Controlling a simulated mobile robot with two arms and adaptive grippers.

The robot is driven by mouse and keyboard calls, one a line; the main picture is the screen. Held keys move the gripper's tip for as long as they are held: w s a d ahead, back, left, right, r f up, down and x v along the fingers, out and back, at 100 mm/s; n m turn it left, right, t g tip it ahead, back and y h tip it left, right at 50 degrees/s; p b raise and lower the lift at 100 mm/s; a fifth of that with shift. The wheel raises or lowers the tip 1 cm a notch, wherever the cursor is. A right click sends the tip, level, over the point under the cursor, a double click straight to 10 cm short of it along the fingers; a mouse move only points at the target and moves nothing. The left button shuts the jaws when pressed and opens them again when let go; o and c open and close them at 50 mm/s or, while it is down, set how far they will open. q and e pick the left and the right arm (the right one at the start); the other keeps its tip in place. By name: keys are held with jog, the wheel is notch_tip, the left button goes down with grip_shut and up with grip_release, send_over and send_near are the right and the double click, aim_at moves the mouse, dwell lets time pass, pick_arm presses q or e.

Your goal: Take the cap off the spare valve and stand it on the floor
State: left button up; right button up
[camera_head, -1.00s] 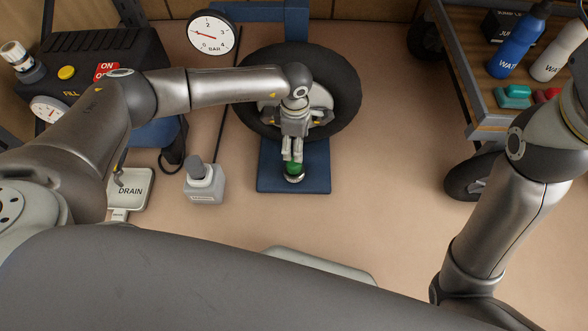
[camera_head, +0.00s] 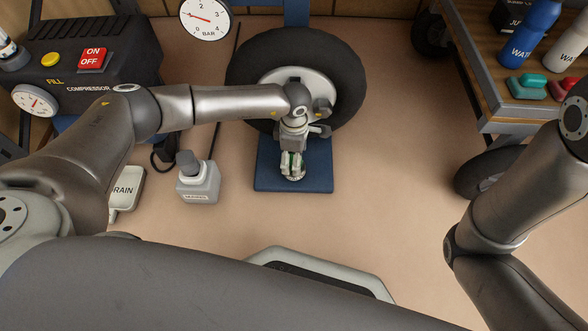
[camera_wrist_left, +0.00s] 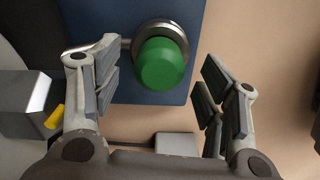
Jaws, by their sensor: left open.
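A green cap (camera_wrist_left: 160,65) sits on a round metal valve end (camera_wrist_left: 160,30) in the left wrist view, in front of a blue plate. In the head view the cap (camera_head: 291,161) is mostly covered by the fingers. The valve is by the wheel with a black tyre (camera_head: 345,90), above the blue base plate (camera_head: 265,180). My left gripper (camera_head: 292,168) is open at the cap, with one finger on either side. In the left wrist view the gripper (camera_wrist_left: 157,75) shows gaps on both sides of the cap. My right arm shows at the right, but its gripper is out of view.
A cart (camera_head: 492,112) with bottles stands at the right. A grey-rimmed tray (camera_head: 375,285) is at the front. The floor (camera_head: 400,190) between is clear.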

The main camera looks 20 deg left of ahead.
pick_arm(q)
jog(key=shift+f, duration=0.85)
jog(key=shift+r, duration=0.1)
jog(key=c, duration=1.1)
